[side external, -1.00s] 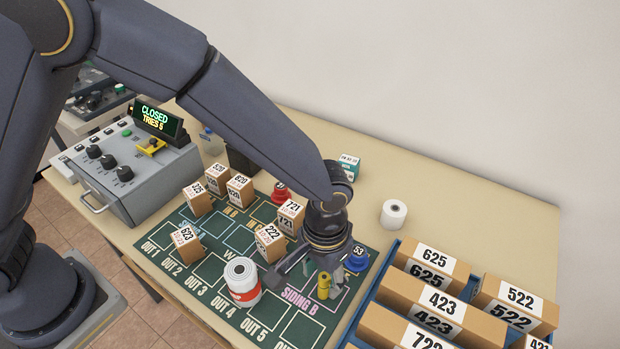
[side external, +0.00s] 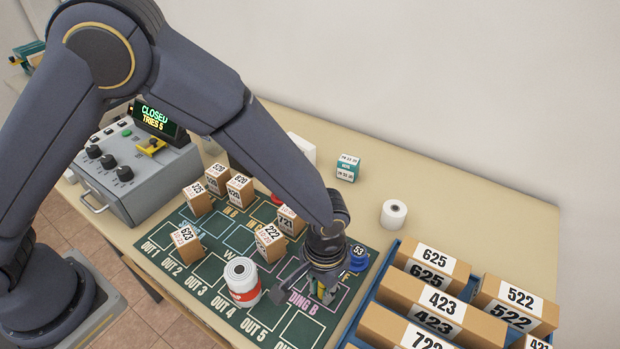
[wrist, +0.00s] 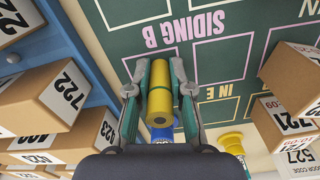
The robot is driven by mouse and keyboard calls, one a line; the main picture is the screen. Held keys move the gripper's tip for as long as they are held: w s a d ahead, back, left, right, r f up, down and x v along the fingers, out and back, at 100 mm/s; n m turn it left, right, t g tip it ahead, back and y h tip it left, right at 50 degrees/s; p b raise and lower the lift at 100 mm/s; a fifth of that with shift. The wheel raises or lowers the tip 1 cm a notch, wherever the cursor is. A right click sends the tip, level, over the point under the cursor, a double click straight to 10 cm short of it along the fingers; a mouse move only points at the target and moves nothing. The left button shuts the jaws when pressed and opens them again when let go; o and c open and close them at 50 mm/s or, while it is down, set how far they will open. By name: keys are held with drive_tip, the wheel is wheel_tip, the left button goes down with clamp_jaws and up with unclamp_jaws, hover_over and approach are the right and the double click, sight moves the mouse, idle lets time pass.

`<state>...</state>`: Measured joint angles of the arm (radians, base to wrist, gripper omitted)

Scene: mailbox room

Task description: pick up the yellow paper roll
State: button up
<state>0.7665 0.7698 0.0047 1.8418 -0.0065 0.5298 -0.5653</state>
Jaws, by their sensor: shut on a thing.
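The yellow paper roll (wrist: 160,105) is a small yellow cylinder with a dark hole in its end. In the wrist view it sits between the two fingers of my gripper (wrist: 160,72), which press on it from both sides. In the side view my gripper (side external: 322,287) is low over the SIDING B part of the green board, and the fingers hide most of the roll. I cannot tell whether the roll still touches the board.
A white roll with a red band (side external: 243,294) stands close to the left of my gripper. A blue piece marked 53 (side external: 357,259) is close behind right. Numbered boxes (side external: 270,243) stand behind left. A blue tray of large boxes (side external: 376,303) lies right. Bare table (side external: 450,205) is farther back.

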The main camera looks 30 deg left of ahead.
drive_tip(key=shift+c, duration=0.7)
